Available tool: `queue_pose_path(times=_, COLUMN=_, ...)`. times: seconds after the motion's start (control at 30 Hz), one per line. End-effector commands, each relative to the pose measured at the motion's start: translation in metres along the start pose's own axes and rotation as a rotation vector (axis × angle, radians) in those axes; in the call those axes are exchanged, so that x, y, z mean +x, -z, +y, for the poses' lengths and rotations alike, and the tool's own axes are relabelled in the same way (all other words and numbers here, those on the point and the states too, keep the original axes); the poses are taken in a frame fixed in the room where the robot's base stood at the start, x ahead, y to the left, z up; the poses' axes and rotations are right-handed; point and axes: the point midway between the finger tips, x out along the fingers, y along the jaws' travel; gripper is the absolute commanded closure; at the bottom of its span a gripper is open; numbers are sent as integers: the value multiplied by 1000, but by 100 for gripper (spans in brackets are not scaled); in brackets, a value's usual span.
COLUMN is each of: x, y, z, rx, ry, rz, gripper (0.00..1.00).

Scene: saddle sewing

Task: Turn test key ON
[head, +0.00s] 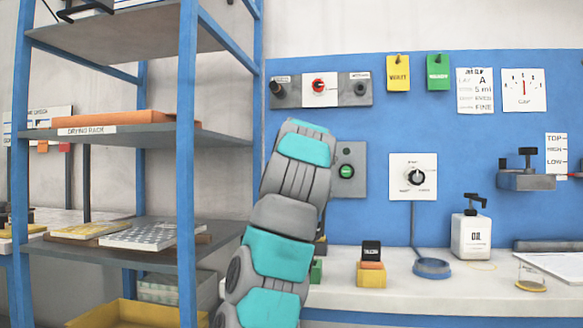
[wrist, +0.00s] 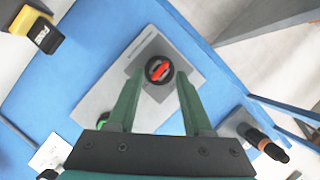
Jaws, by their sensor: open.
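The test key is most likely the red handle (wrist: 159,70) on a round black switch in the wrist view. It sits on a square grey plate on a larger grey panel (wrist: 188,82). The red handle lies slightly tilted across the switch, and I cannot read any ON or OFF marks. My gripper (wrist: 158,77) is open, its two green fingers on either side of the switch in the picture, with nothing held. I cannot tell how far the tips are from it. In the head view the panel (head: 357,153) shows partly; my arm hides the key and gripper.
A green button (head: 346,171) is on the same panel. A white dial plate (head: 428,164) is to its right and a switch row (head: 350,89) above. The blue shelf rack (head: 187,150) stands close left. The bench (head: 400,285) below holds a yellow block (head: 371,279) and oil bottle (head: 470,238).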

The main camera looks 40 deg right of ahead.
Motion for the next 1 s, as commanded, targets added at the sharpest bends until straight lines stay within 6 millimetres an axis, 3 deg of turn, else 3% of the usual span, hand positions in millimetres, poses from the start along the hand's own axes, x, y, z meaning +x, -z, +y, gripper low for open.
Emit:
queue_pose_path(times=0.2, x=-1, y=2, z=-7, rx=-256, ry=-106, rz=2, gripper=49)
queue_pose_path(times=0.43, x=0, y=1, z=-8, rx=-364, ry=-150, rz=0, gripper=49)
queue_pose_path(times=1.0, x=0, y=0, z=-16, rx=-807, ry=-335, rz=0, gripper=49)
